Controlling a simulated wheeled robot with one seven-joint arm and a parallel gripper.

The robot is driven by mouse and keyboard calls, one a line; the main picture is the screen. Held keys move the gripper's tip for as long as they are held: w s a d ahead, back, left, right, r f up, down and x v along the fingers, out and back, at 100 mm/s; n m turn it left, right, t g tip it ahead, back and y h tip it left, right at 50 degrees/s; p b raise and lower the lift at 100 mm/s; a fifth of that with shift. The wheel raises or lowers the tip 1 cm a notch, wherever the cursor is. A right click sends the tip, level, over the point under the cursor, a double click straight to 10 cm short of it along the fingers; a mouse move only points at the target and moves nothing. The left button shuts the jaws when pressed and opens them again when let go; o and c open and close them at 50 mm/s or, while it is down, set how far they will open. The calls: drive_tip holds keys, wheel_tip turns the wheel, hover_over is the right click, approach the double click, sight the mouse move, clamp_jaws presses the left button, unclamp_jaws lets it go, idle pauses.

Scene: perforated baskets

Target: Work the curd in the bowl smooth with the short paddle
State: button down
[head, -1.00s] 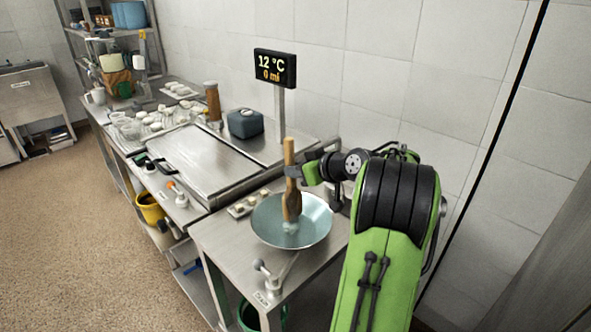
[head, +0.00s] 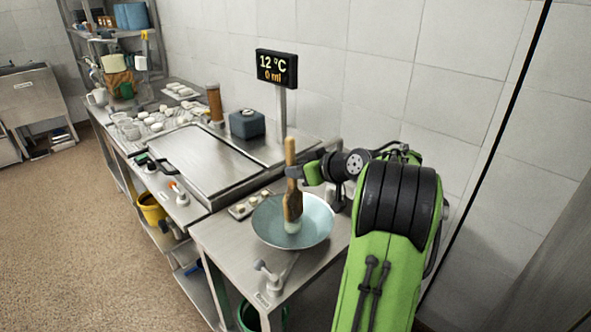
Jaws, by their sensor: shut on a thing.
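My gripper (head: 294,172) is shut on the short wooden paddle (head: 291,203), around the lower part of its handle. The paddle stands nearly upright over the wide, shallow bowl (head: 320,219). The bowl sits on the near steel table. A small pale lump, which looks like the curd (head: 292,227), shows at the paddle's lower end inside the bowl. The paddle hides part of it, and I cannot tell how smooth it is.
A small tray with pale pieces (head: 250,206) lies behind the bowl. A metal fitting (head: 270,274) stands at the table's front edge. A display (head: 276,69) reading 12 °C and 0 ml rises on a post behind. A blue-grey container (head: 246,124) stands farther back.

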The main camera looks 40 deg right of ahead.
sight(291, 137)
drive_tip(key=shift+d, duration=0.25)
wheel_tip(291, 137, up, 9)
drive_tip(key=p, duration=0.7)
drive_tip(key=shift+r, duration=0.1)
